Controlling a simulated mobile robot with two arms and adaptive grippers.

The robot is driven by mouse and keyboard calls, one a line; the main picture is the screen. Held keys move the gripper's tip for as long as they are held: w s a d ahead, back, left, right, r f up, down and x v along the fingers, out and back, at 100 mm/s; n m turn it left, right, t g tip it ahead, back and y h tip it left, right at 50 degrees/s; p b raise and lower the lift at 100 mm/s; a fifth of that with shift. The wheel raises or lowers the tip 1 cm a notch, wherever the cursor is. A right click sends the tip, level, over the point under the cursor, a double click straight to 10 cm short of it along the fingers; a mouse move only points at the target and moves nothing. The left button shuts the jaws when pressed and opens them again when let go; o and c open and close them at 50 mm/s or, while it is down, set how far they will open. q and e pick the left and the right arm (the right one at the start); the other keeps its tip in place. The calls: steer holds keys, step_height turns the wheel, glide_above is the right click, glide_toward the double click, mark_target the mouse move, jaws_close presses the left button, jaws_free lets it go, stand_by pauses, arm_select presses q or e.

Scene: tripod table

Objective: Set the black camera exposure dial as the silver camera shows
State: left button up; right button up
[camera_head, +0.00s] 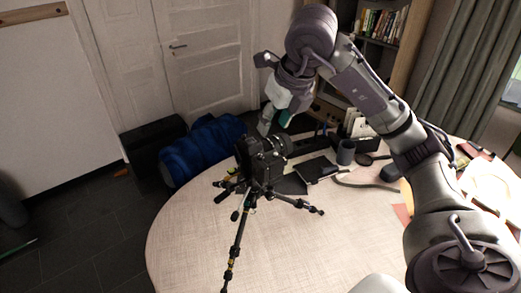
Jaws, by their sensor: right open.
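The black camera (262,158) sits on a small black tripod (238,235) at the left part of the round table, its lens pointing right. Its exposure dial is too small to make out. My right gripper (274,121) is open and empty, just above and behind the black camera, with its fingers pointing down. I cannot tell whether it touches the camera. I cannot make out a silver camera in this view. My left gripper is not in view.
The round table (300,245) is bare at its front.

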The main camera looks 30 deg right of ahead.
mark_target(260, 155)
steer(key=p+x, duration=0.1)
steer(key=x, duration=1)
steer(key=shift+a+f+p, duration=0.1)
steer(key=shift+p, duration=0.2)
steer(key=shift+w+f, duration=0.25)
steer(key=shift+f, duration=0.3)
jaws_close()
